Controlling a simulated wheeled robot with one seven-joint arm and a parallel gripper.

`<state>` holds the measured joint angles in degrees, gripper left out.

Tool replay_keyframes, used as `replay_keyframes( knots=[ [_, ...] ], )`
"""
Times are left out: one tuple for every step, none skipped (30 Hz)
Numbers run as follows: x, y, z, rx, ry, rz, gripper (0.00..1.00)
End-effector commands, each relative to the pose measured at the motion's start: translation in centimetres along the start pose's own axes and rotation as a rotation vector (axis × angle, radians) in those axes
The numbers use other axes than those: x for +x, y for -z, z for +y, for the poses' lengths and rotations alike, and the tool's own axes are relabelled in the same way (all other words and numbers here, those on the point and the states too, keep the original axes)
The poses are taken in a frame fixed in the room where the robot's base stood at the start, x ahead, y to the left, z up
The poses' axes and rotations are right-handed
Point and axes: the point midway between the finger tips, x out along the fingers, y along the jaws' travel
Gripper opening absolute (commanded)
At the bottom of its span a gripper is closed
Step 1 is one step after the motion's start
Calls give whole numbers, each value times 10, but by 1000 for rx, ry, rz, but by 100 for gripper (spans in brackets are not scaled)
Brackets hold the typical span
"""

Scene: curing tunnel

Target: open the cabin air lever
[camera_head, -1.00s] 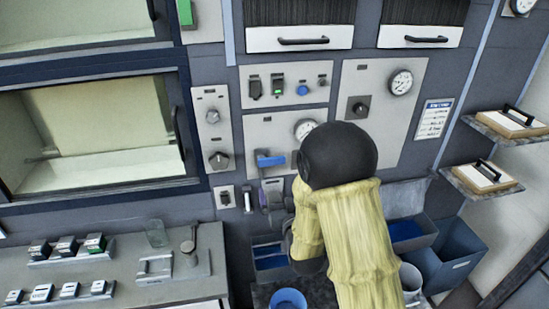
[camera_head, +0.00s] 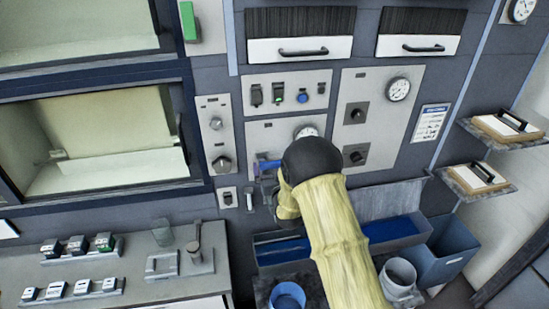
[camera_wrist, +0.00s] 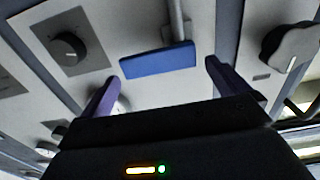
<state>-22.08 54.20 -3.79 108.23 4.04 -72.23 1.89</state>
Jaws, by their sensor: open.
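The cabin air lever appears to be the blue-handled lever (camera_head: 268,165) on the pale middle panel (camera_head: 262,134). In the wrist view its flat blue handle (camera_wrist: 158,61) sits at the end of a grey stem. My gripper (camera_wrist: 164,88) has its two purple fingers apart, one on each side below the handle. The handle lies just ahead of the gap, and I see no finger touching it. In the head view my yellow-sleeved arm hides most of the gripper and the panel's right part.
A dark knob (camera_wrist: 68,46) sits left of the lever in the wrist view, and a larger knob (camera_wrist: 291,46) sits right. Below the panels are a blue-lined trough (camera_head: 395,229), a blue bin (camera_head: 448,250) and a blue cup (camera_head: 287,296). A counter with small boxes lies left.

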Motion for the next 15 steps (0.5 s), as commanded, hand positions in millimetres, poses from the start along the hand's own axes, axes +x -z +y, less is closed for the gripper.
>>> replay_keyframes(
  knots=[
    [7,3,0,0,0,0,100],
    [11,3,0,0,0,0,100],
    [15,2,0,0,-1,0,100],
    [18,2,0,0,-1,1,100],
    [21,2,0,0,-1,0,100],
    [24,2,0,0,-1,0,100],
    [26,1,0,0,-1,-1,100],
    [27,1,0,0,-1,-1,100],
    [28,1,0,0,-1,0,100],
    [29,1,0,0,-1,0,100],
    [30,0,0,0,-1,0,100],
    [30,0,0,0,-1,0,100],
    [30,0,0,0,-1,0,100],
    [30,0,0,0,-1,0,100],
    [30,0,0,0,-1,0,100]
  ],
)
